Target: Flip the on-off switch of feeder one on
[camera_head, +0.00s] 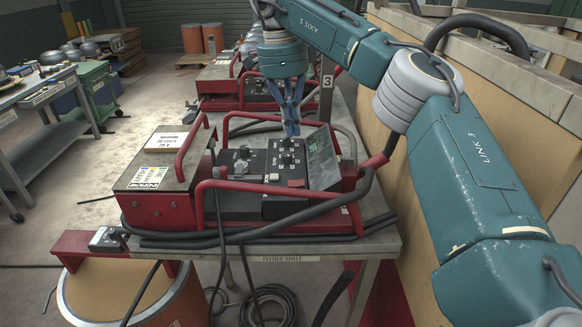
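A red wire feeder (163,212) with black control panels stands on the near shelf; no feeder number is readable on it. Its right black panel (284,181) carries several small knobs or switches near the top. A left dark panel (240,160) has a grey connector or knob. The on-off switch and its position are too small to tell. My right gripper (291,130) points down just above the right panel's upper part. Its fingertips look closed together with nothing between them. Whether they touch the panel cannot be told. My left gripper is out of view.
Red tubular guard rails (282,191) and thick black hoses surround the panels. More red feeders (222,77) stand behind. A beige partition (374,130) borders the right side.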

